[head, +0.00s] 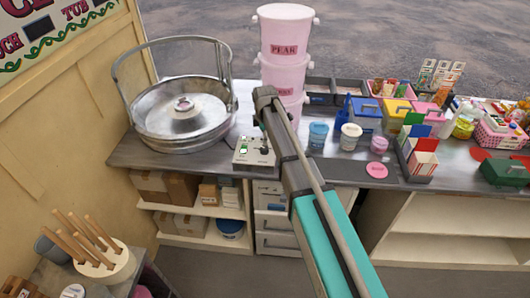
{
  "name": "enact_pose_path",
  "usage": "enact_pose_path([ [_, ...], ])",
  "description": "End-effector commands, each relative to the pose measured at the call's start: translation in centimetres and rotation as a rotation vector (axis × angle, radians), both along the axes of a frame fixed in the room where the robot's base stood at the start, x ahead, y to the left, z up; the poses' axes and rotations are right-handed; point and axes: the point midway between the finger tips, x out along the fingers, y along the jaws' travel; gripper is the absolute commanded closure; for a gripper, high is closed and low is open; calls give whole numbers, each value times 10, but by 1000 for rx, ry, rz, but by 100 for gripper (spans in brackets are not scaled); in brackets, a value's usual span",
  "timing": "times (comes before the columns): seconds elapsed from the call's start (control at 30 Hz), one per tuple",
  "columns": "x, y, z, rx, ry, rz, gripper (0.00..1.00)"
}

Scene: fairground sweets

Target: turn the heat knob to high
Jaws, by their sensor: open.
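A small pale control box (251,164) sits on the counter in front of the cotton candy machine (183,112). Its top has a green spot (243,151) at the left and a small dark knob-like part (265,150) at the right. The knob's setting and any labels are too small to read. My arm reaches in from the lower right and bends down at its far end. My gripper (263,135) is open, above the right part of the box. My arm partly hides it, and I cannot tell whether it touches the knob.
Pink stacked buckets (285,48) stand just behind my arm. Right of it are a blue tub (318,135), a white tub (351,137) and a pink disc (376,170). The machine's hoop handle (117,62) rises at the left. Shelves (205,210) are below the counter.

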Motion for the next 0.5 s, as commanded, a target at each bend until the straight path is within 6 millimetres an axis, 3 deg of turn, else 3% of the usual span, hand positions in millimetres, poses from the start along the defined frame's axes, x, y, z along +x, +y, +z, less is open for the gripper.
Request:
enact_pose_path([
  [0.5, 2, 0, -43, 0, 0, -1, 13],
])
